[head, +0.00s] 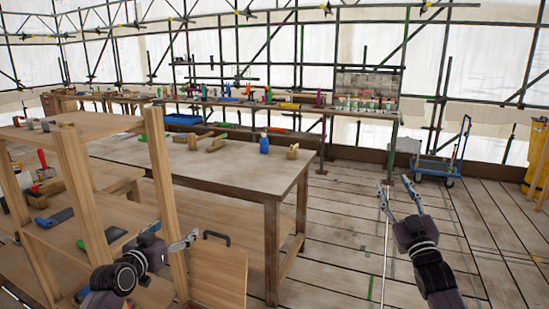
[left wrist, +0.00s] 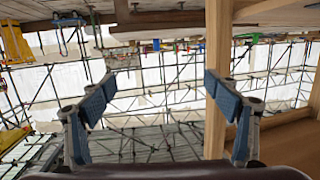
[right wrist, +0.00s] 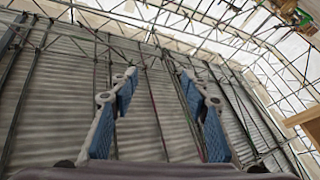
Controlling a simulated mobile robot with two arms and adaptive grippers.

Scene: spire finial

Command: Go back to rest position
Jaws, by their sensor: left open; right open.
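My left gripper (head: 172,236) is at the lower left of the head view, beside an upright wooden post of the near shelf unit. In the left wrist view its two blue-padded fingers (left wrist: 158,100) stand apart with nothing between them. My right gripper (head: 402,196) is raised over the open plank floor at the right of the head view. In the right wrist view its fingers (right wrist: 156,100) are spread and empty. Neither gripper touches an object that I can make out.
A wooden shelf unit (head: 82,190) with tools stands close at the left. A wooden workbench (head: 225,172) holds a blue bottle (head: 264,143) and wooden pieces. A tool bench (head: 290,106) stands behind. A blue trolley (head: 437,165) is at the right.

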